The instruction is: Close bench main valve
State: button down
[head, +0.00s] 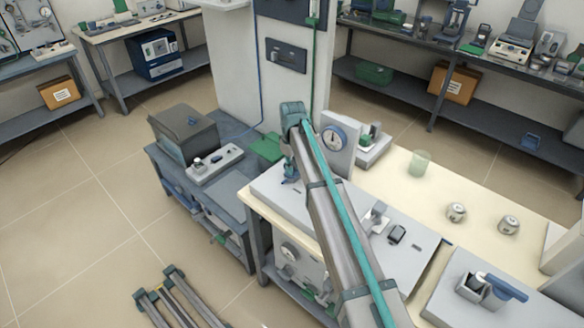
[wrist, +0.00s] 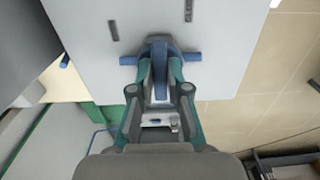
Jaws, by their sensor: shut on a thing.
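The main valve shows in the wrist view as a blue handle (wrist: 159,50) with a short blue bar sticking out to each side. It sits on a pale grey panel (wrist: 225,25). My gripper (wrist: 160,78) is shut on the blue handle, with one finger on each side of it. In the head view my gripper (head: 290,172) is low over the pale grey panel at the left end of the cream bench (head: 400,165). There my arm and gripper hide most of the handle.
A round gauge (head: 334,138) stands just right of my gripper. A dark box-like device (head: 185,138) and a white fixture (head: 215,163) are on the grey bench to the left. A green beaker (head: 419,163) and two small metal pots stand farther right. Another blue lever (head: 503,287) is at the lower right.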

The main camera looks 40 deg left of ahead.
jog(key=shift+n, duration=0.3)
jog(key=c, duration=1.1)
grip_release()
jog(key=shift+c, duration=0.2)
notch_tip(320, 180, up, 12)
